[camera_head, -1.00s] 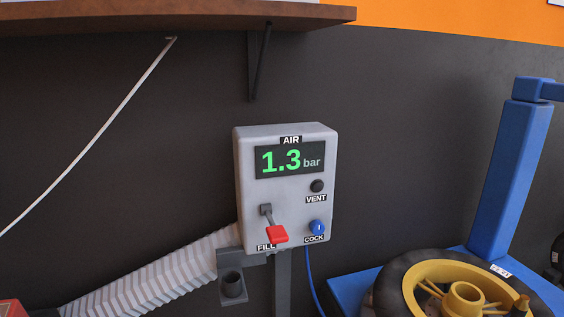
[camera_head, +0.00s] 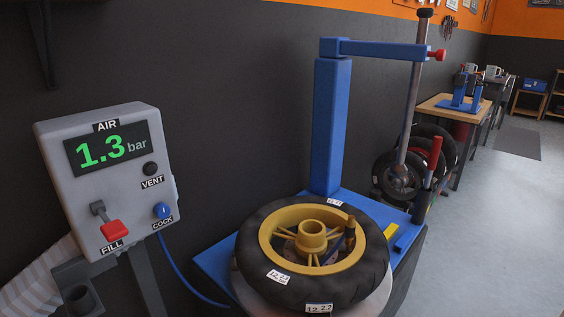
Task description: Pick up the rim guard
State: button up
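I cannot make out the rim guard for certain in the head view. A small yellow piece (camera_head: 391,230) lies on the blue tyre machine's bed, right of the wheel; I cannot tell whether it is the guard. A wheel with a yellow rim (camera_head: 312,266) and black tyre (camera_head: 262,282) lies flat on the machine, with white labels on the tyre. A small brownish piece (camera_head: 350,222) stands at the rim's right side.
The blue tyre machine's column (camera_head: 330,125) and arm (camera_head: 385,50) rise behind the wheel, with a vertical post (camera_head: 413,100). A grey air box (camera_head: 105,180) reading 1.3 bar stands at left, with a blue hose. A workbench (camera_head: 455,105) stands farther right; grey floor there is open.

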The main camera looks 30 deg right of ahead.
aim_at(392, 229)
jog(key=z, duration=1.65)
